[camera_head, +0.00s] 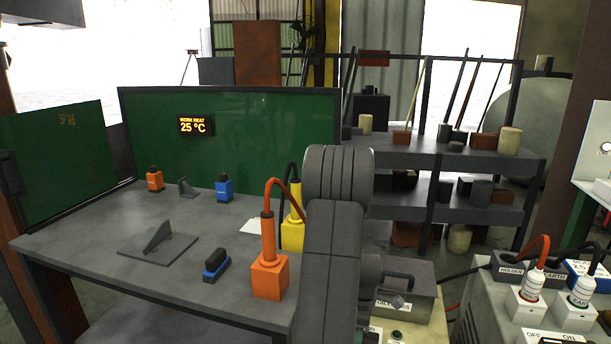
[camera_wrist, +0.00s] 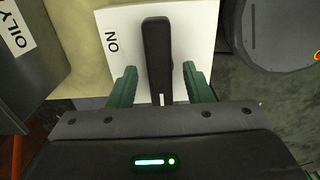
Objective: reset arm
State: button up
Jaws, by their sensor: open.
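My gripper (camera_wrist: 160,80) is open in the wrist view, with its two green fingers on either side of a black lever (camera_wrist: 157,45). The lever stands on a white plate (camera_wrist: 198,30) marked ON. A gap shows between the lever and each finger, and nothing is held. In the head view my dark grey arm fills the middle, reaching down past the workbench (camera_head: 75,250). The gripper itself is hidden behind the arm there.
An oily-labelled bin (camera_head: 405,285) is close to my arm. A machine with cable sockets (camera_head: 528,305) stands at the right. The bench bears an orange block with a cable (camera_head: 269,277), a yellow one (camera_head: 292,235) and small bottles. A shelf (camera_head: 400,155) stands behind.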

jog(key=shift+r+m, duration=0.15)
jog(key=shift+m, duration=1.85)
jog(key=shift+m+p, duration=0.4)
jog(key=shift+m, duration=2.2)
